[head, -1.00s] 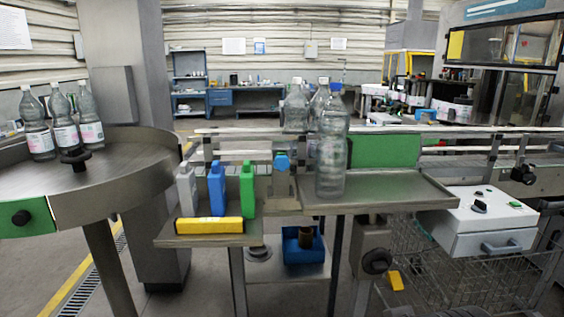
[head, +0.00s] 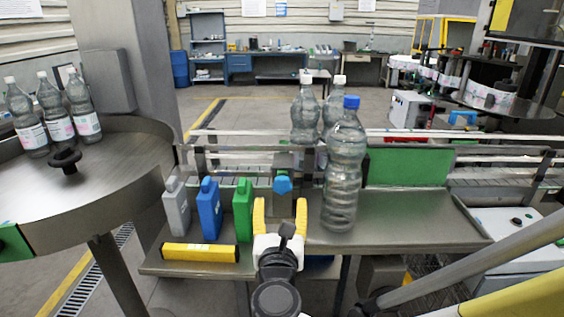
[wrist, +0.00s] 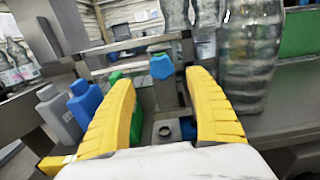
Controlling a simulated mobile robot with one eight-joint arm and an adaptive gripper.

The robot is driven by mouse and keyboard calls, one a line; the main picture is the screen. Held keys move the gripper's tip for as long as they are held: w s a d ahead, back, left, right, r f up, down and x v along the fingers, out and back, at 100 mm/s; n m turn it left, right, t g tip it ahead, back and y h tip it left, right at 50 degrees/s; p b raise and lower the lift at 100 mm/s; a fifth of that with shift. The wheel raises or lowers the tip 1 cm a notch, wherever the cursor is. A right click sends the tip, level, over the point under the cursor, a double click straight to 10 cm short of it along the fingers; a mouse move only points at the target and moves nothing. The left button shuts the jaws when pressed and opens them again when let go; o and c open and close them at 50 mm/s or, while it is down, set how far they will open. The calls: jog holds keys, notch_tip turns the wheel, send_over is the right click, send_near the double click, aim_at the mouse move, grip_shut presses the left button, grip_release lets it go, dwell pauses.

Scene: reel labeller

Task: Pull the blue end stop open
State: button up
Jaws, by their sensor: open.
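The blue end stop (head: 283,184) is a small blue knob on a grey metal bracket at the conveyor's near side. It also shows in the wrist view (wrist: 162,66), beyond and between my fingertips. My gripper (head: 280,208) has two yellow fingers, spread apart and empty, just in front of and below the blue knob in the head view. The fingers do not touch the knob as far as I can tell. The wrist view shows the gripper (wrist: 168,85) pointing toward the bracket.
A clear bottle with a blue cap (head: 343,170) stands close to the right of my gripper. Grey, blue (head: 209,208) and green (head: 243,208) containers stand close to the left, behind a yellow bar (head: 200,252). A round table (head: 110,190) holds bottles at far left.

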aim_at(282, 186)
jog(key=w+b, duration=0.1)
jog(key=w, duration=0.8)
jog(key=shift+w+d+b, duration=0.1)
jog(key=shift+d+b, duration=0.1)
jog(key=shift+b, duration=0.1)
grip_shut()
